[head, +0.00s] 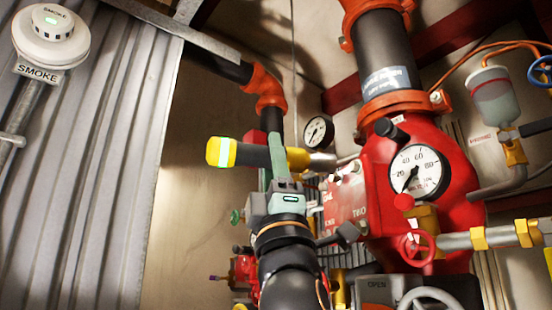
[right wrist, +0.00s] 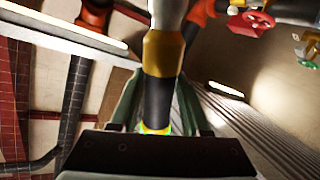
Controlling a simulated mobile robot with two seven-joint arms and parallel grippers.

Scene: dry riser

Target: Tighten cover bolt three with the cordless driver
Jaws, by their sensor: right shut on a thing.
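The cordless driver has a bright yellow end cap, a dark body, a yellow collar (head: 297,160) and a silver nose. It lies level, its nose pointing right. My right gripper (head: 272,158) comes up from below and its green fingers are shut around the dark body. In the right wrist view the driver (right wrist: 158,85) runs between the two fingers (right wrist: 158,105). The red cover (head: 345,208) is on the big red valve, right of the gripper, with small bolts on its face. The nose ends near its top edge; I cannot tell whether it touches a bolt or which is bolt three. My left gripper is not in view.
A large white gauge (head: 419,173) is on the red valve body, and a smaller gauge (head: 319,131) is behind the driver. An orange-jointed pipe (head: 264,85) stands behind the gripper. Corrugated metal (head: 85,150) fills the left.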

